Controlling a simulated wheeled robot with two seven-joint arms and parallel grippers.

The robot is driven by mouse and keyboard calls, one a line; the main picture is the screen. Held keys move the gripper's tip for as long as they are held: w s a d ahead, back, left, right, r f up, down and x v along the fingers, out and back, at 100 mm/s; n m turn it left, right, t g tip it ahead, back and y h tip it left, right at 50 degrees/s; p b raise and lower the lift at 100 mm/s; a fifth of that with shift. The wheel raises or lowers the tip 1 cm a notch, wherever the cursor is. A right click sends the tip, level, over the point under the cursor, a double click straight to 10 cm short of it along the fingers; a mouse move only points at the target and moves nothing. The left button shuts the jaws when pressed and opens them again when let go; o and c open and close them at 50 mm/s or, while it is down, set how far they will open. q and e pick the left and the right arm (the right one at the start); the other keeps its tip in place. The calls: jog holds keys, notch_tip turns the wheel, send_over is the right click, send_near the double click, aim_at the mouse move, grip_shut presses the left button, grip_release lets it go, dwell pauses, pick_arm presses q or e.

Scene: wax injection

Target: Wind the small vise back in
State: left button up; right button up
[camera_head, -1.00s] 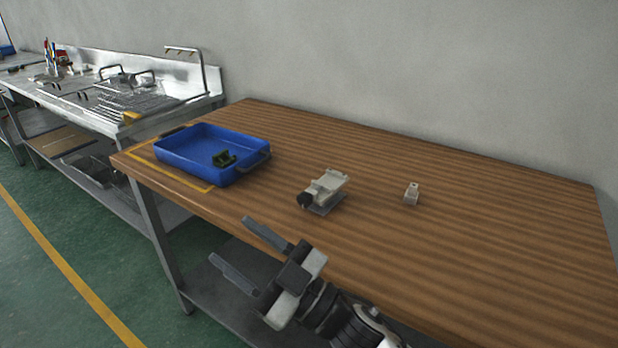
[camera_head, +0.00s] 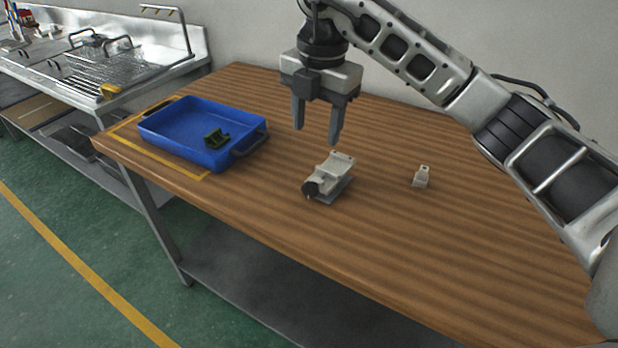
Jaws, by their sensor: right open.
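The small vise (camera_head: 332,177) sits on the wooden table, light grey on a darker base. A dark round knob (camera_head: 310,189) is at its front left end. My right gripper (camera_head: 316,136) hangs above and slightly behind the vise, fingers pointing down. It is open and empty, apart from the vise. How far the vise jaw stands out is too small to tell. My left gripper is not in view.
A blue tray (camera_head: 165,140) with a dark green part (camera_head: 216,139) stands on the left of the wooden table (camera_head: 450,235). A small light block (camera_head: 422,177) is right of the vise. A steel sink bench (camera_head: 150,70) is at the far left.

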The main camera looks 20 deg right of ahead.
aim_at(310, 184)
jog(key=f, duration=0.4)
jog(key=f+p, duration=0.1)
jog(key=f, duration=0.9)
jog(key=shift+w+a, duration=0.3)
jog(key=shift+w, duration=0.1)
jog(key=c, duration=1)
